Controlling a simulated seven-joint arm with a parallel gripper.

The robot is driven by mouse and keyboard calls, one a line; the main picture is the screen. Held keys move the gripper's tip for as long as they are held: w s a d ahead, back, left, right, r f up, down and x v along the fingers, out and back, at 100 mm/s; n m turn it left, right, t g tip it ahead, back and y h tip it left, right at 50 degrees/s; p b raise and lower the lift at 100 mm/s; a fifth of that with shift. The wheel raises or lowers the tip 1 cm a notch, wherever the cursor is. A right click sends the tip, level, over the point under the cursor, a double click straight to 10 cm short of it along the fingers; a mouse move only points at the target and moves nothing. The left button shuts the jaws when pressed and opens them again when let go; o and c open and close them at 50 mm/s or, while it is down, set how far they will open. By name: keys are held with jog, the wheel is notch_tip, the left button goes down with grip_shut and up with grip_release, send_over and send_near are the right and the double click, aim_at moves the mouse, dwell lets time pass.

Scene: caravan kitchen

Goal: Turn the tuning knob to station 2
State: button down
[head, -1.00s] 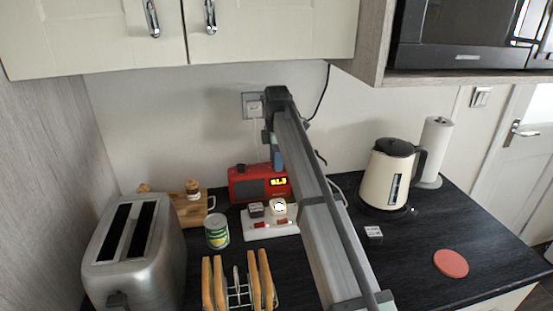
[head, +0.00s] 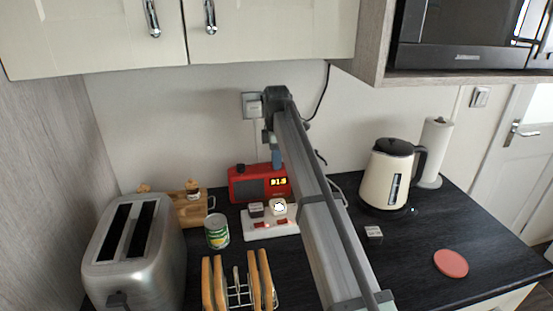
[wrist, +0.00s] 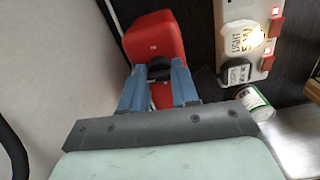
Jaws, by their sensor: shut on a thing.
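The red radio (head: 246,186) stands against the back wall. Its small display (head: 279,182) is lit orange and seems to read about 91.5. A dark knob (head: 240,168) sits on its top at the left. In the wrist view the radio (wrist: 153,35) lies ahead of my gripper (wrist: 160,72). The two blue fingers are shut on a dark round knob (wrist: 158,68) on top of the radio, partly hidden between them. In the head view my arm covers the radio's right end and most of the gripper; a blue finger shows just above the radio.
A white power strip (head: 262,232) with plugs lies before the radio, beside a can (head: 217,231). A toast rack (head: 238,290) and a toaster (head: 135,250) stand nearer, front left. A kettle (head: 388,175) stands to the right. Cupboards hang above.

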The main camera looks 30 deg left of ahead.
jog(key=m, duration=0.8)
jog(key=shift+m, duration=0.4)
jog(key=m, duration=0.4)
jog(key=shift+m, duration=1.8)
jog(key=c, duration=0.8)
grip_release()
